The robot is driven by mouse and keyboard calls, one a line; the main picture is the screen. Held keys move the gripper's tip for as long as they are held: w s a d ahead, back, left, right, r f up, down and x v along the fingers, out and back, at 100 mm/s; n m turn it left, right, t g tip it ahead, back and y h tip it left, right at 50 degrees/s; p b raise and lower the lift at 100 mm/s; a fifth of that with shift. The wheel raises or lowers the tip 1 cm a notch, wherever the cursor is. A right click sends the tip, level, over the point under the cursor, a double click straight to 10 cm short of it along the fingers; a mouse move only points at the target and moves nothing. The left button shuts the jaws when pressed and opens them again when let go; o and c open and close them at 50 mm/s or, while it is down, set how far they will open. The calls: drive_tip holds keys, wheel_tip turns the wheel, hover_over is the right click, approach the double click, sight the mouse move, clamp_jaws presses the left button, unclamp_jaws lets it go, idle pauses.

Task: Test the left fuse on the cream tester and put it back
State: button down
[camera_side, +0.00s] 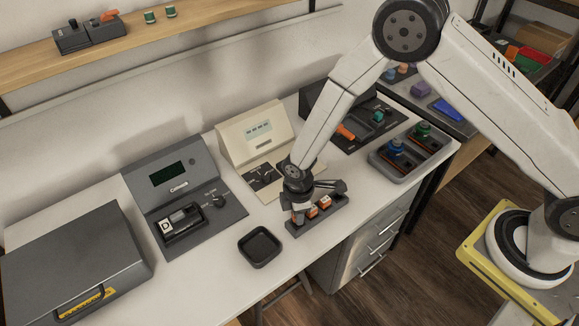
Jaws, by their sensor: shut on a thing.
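The cream tester (241,143) stands at the back of the bench, with a small screen and a dark test panel (264,178) at its front. A dark fuse rack (333,214) lies in front of it with orange-and-white fuses in a row. My gripper (301,209) points down over the left end of the rack and is shut on the left fuse (298,218). That fuse is partly hidden by the jaws. I cannot tell if it is fully seated in the rack or slightly raised. Two other fuses (325,202) show to its right.
A grey tester (172,173) with a dial stands to the left, beside a closed grey case (70,250). An empty dark tray (260,247) sits near the front edge. On the right are a dark station (350,115) and a grey tray (414,151) with coloured parts.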

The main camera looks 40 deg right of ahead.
drive_tip(key=shift+f, duration=1)
idle(2.4)
drive_tip(key=shift+c, duration=0.5)
unclamp_jaws()
drive_tip(key=shift+r, duration=1.7)
idle(0.5)
drive_tip(key=shift+r, duration=2.8)
